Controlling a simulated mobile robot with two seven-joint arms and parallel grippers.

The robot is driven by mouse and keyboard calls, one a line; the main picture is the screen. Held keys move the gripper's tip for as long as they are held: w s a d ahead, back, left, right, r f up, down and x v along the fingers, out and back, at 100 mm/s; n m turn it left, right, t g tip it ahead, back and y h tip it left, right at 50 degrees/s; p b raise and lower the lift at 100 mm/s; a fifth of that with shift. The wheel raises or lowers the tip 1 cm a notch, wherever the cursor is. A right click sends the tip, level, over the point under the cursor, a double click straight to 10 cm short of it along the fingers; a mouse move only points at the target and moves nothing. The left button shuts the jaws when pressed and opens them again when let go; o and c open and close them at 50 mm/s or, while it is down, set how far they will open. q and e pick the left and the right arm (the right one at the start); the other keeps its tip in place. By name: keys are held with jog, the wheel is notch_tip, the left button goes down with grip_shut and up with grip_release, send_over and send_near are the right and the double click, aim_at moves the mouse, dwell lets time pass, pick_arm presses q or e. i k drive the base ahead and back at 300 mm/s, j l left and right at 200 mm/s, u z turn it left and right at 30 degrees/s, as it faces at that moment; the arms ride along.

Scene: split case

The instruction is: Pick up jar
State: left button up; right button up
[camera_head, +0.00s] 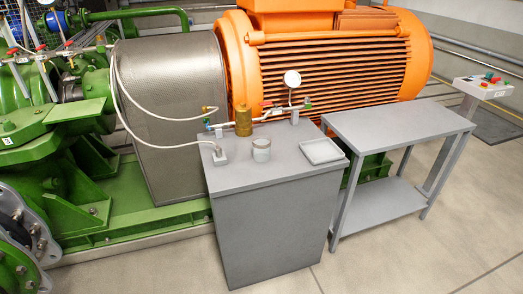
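A small jar (261,150) with a clear upper part and a whitish lower part stands upright on top of the grey cabinet (260,178). It is near the cabinet's back middle, in front of the pipe fittings. Neither of my grippers shows in the head view. Nothing is touching the jar.
A white square tray (322,151) lies right of the jar. A brass cylinder (243,121), a gauge (292,79) and thin piping stand behind it. A grey two-level table (398,125) is at the right, its top bare. Green machinery (60,190) and an orange motor (330,65) fill the back.

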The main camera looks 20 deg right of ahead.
aim_at(262, 149)
jog(key=i+z, duration=0.45)
jog(key=i, duration=0.4)
jog(key=i+j+z, duration=0.2)
jog(key=j, duration=0.2)
jog(key=i+j+z, duration=0.2)
jog(key=j, duration=0.2)
jog(key=j+z, duration=0.2)
jog(key=j, duration=0.25)
jog(key=j+z, duration=0.25)
jog(key=j, duration=0.2)
